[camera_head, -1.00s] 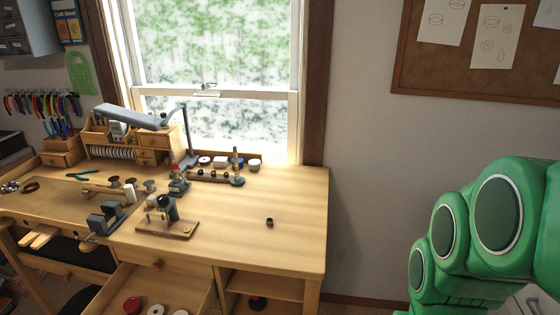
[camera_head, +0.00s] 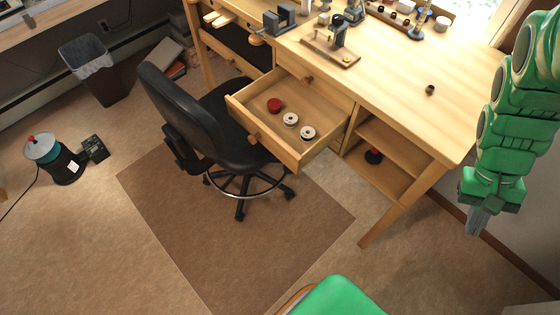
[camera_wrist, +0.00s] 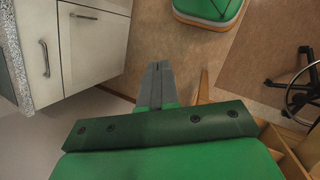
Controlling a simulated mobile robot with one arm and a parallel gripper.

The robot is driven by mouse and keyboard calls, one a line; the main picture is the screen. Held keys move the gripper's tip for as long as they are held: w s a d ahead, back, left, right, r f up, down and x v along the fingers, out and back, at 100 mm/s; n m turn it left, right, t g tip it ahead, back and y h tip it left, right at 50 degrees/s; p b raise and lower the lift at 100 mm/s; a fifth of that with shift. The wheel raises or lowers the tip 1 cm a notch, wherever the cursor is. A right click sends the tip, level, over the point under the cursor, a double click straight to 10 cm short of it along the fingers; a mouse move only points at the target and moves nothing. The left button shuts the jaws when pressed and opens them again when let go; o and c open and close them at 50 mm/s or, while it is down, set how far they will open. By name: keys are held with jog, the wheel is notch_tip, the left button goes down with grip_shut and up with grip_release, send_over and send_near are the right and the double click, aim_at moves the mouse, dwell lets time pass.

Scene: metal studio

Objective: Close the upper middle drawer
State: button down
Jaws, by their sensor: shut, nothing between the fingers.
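The open wooden drawer (camera_head: 280,149) is pulled out from the middle of the workbench (camera_head: 410,82) in the head view. Its front panel has a round knob (camera_head: 254,138). A red spool (camera_head: 274,105) and two pale spools (camera_head: 299,127) lie inside it. A closed drawer front with a knob (camera_head: 307,78) sits just above it. My gripper (camera_head: 478,222) hangs at the right of the bench, pointing down, clear of the drawer. Its fingers (camera_wrist: 157,72) are together and empty in the wrist view.
A black swivel chair (camera_head: 232,130) stands close to the drawer's left side. Open shelves (camera_head: 385,160) and a bench leg (camera_head: 395,215) lie between the drawer and my gripper. A pale cabinet (camera_wrist: 92,45) shows in the wrist view. The brown mat (camera_head: 235,245) in front is mostly clear.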

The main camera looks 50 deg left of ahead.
aim_at(286, 158)
jog(key=a+f+n+t+h, duration=0.2)
jog(key=a+f+n+t, duration=0.15)
jog(key=a+n, duration=0.4)
jog(key=a+f+n+t+h, duration=0.3)
jog(key=a+n+t, duration=0.1)
jog(key=a, duration=0.6)
jog(key=a+f+n+t+h, duration=0.2)
jog(key=a+f+n+t, duration=0.25)
jog(key=a, duration=0.45)
jog(key=s+a+f+n+t+y, duration=0.4)
jog(key=s+a+f+n+y, duration=0.2)
jog(key=s+a+n, duration=0.45)
jog(key=s+a+f+n+t+y, duration=0.5)
jog(key=s+a+f, duration=0.15)
jog(key=s, duration=0.65)
jog(key=w, duration=0.9)
jog(key=w+a, duration=0.1)
jog(key=w, duration=0.4)
jog(key=shift+w+r, duration=0.15)
jog(key=shift+w, duration=0.1)
jog(key=w, duration=2.3)
jog(key=shift+w+d, duration=0.1)
jog(key=shift+w, duration=0.5)
